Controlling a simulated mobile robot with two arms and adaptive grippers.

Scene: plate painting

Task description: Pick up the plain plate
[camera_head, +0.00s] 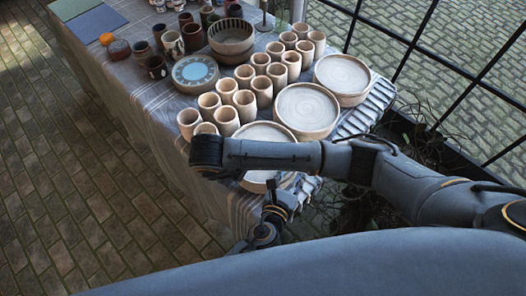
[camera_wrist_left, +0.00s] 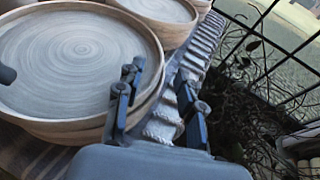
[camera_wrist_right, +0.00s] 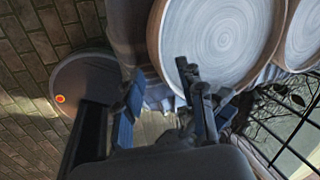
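The plain plate (camera_head: 254,182) is pale with a light rim, at the table's near end. My arm covers much of it in the head view. In the left wrist view, a pale plate (camera_wrist_left: 70,62) fills the left side; my left gripper (camera_wrist_left: 157,98) is open at its right rim, fingers apart. In the right wrist view, a pale plate (camera_wrist_right: 222,38) is at the top; my right gripper (camera_wrist_right: 160,105) is open and empty below its rim, with one finger overlapping the rim in the picture. Contact cannot be told. In the head view, dark gripper parts show below the plate.
Two more pale plates, a middle one (camera_head: 307,108) and a far one (camera_head: 342,76), stand behind. Several beige cups (camera_head: 245,105) crowd the left. A blue-topped round dish (camera_head: 195,72) and a bowl (camera_head: 232,38) are farther back. A black window grid (camera_head: 440,58) and plants border the right.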

